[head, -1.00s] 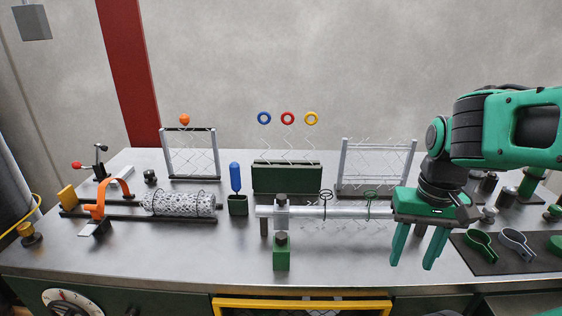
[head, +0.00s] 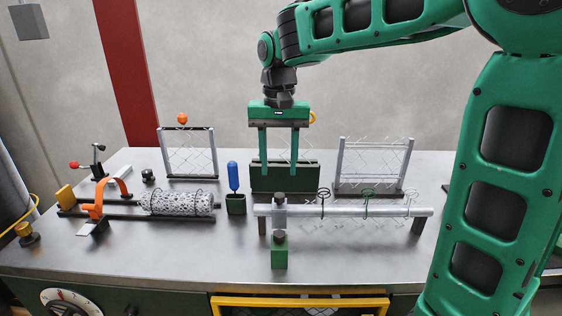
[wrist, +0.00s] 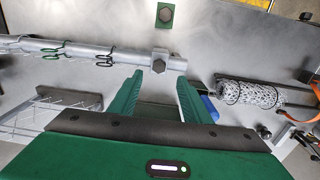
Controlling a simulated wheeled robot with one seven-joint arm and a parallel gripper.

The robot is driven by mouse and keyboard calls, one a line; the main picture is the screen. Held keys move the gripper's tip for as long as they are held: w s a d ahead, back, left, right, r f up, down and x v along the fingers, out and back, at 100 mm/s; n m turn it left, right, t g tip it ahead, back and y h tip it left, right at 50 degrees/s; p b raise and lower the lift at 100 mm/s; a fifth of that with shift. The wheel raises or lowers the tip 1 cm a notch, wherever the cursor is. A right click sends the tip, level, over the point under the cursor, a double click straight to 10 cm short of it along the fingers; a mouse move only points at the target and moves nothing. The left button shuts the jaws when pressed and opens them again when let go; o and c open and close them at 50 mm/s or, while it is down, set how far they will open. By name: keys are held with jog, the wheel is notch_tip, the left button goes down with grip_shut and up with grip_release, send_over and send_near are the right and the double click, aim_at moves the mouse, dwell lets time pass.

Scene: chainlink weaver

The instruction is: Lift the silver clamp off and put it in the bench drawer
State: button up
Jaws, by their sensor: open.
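The silver clamp (head: 279,211) is a grey block with a knob, seated around the left end of a horizontal silver pipe (head: 350,211). In the wrist view the clamp (wrist: 160,61) lies just beyond my fingertips, near the pipe's free end. My gripper (head: 279,172) is open and empty, pointing down above and behind the clamp, not touching it. It also shows in the wrist view (wrist: 161,82). A yellow frame (head: 300,302) with mesh inside shows at the bench front, cut off by the picture edge; I cannot tell if it is the drawer.
Three wire loops, including a dark one (head: 323,196) and a green one (head: 367,198), hang on the pipe. A green block (head: 280,257) stands in front. A blue-handled tool (head: 234,178) stands left; a green rack (head: 285,180) is behind. The front bench top is mostly clear.

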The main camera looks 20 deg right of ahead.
aim_at(280, 195)
notch_tip(280, 195, down, 9)
jog(key=shift+d, duration=0.1)
dwell(0.3)
jog(key=c, duration=0.9)
jog(key=shift+r, duration=0.1)
jog(key=shift+c, duration=0.3)
